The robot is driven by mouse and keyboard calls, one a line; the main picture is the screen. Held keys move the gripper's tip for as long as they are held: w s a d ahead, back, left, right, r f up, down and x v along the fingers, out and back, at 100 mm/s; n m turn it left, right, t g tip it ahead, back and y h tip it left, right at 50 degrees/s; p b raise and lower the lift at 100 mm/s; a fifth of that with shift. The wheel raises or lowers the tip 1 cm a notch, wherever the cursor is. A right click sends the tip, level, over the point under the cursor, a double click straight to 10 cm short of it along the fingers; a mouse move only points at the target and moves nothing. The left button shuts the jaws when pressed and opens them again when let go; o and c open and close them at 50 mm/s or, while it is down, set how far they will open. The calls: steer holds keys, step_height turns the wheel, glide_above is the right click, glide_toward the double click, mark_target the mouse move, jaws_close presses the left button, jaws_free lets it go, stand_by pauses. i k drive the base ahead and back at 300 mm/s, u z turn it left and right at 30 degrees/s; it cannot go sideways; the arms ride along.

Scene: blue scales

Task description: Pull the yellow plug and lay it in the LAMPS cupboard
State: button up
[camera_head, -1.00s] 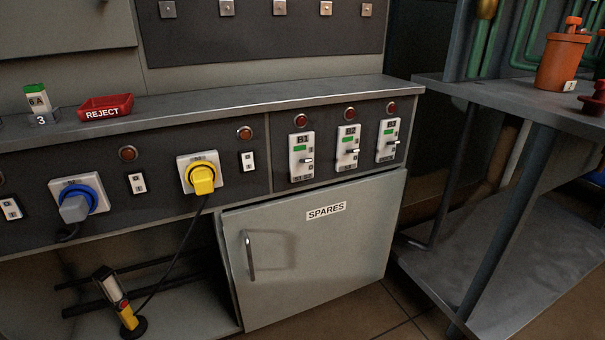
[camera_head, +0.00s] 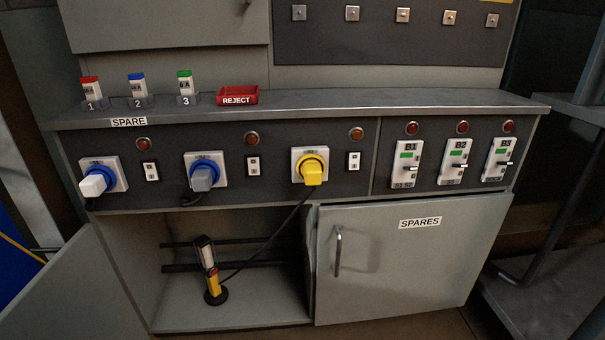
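The yellow plug (camera_head: 313,172) sits in the third socket of the dark panel. Its black cable (camera_head: 275,243) runs down to a yellow and black lamp (camera_head: 211,272) standing in the open compartment below. That compartment has an open door (camera_head: 75,290) swung out at the left; no LAMPS label can be read in this view. The closed cupboard door (camera_head: 400,262) to its right is labelled SPARES. My gripper is not in view.
A white plug (camera_head: 95,183) and a grey plug (camera_head: 204,177) sit in blue-ringed sockets at left. A red REJECT tray (camera_head: 238,96) and several coloured fuses stand on the ledge (camera_head: 350,109). B1, B2 and B3 breakers (camera_head: 455,160) are at right. A bench stands at far right.

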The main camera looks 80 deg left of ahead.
mark_target(311, 169)
steer(key=k, duration=0.45)
steer(key=u, duration=0.95)
steer(key=i, duration=0.45)
